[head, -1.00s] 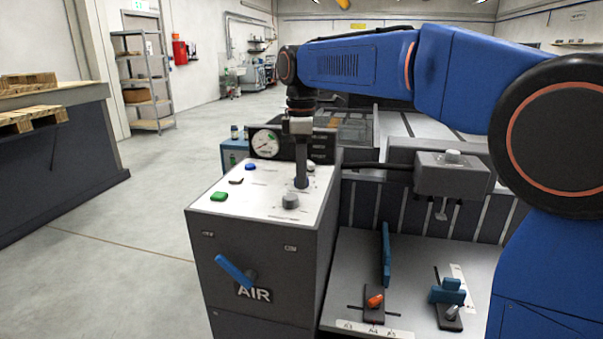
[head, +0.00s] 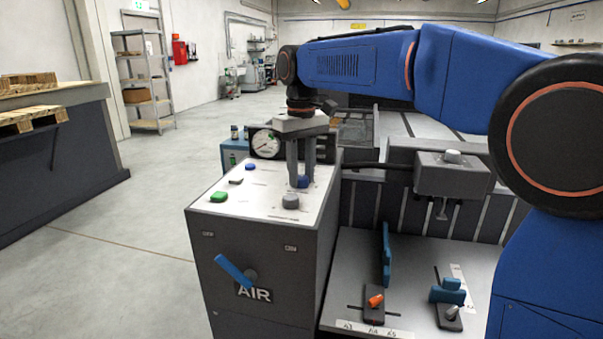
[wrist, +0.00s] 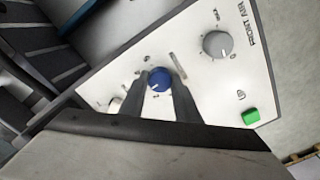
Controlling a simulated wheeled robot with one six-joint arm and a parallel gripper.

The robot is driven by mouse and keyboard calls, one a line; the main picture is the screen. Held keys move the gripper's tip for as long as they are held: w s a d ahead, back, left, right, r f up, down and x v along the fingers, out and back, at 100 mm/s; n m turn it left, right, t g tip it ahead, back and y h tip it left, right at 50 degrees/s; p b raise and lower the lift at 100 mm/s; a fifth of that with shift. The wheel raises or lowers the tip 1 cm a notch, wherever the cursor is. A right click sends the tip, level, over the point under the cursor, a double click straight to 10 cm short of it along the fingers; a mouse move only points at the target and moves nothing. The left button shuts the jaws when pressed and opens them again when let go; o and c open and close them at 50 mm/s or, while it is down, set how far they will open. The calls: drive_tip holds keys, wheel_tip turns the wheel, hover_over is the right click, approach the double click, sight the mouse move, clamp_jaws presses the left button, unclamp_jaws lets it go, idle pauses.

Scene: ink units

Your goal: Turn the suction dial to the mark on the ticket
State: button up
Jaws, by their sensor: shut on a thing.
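The blue dial (head: 304,181) stands on the light top of the grey control box (head: 262,262). In the wrist view the blue dial (wrist: 159,79) sits between my two fingers, with a white pointer line on it and small marks around it. My gripper (head: 300,176) points down and is shut on this dial; its fingertips (wrist: 160,80) touch the dial's sides. The dial's own name and the ticket cannot be made out in these views.
A grey dial (wrist: 217,43) marked FRONT AIR and a green button (wrist: 250,116) are on the same panel. A gauge (head: 265,144) stands behind. A blue lever (head: 234,270) sticks out of the box front. A press bed (head: 350,260) lies to the right.

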sight(302, 177)
drive_tip(key=m, duration=0.4)
drive_tip(key=shift+m, duration=0.4)
drive_tip(key=m, duration=0.4)
drive_tip(key=shift+m, duration=0.3)
drive_tip(key=o, duration=1)
drive_tip(key=shift+o, duration=0.2)
drive_tip(key=shift+r, duration=0.1)
wheel_tip(302, 177, up, 17)
drive_tip(key=shift+r, duration=0.15)
drive_tip(key=shift+d, duration=0.1)
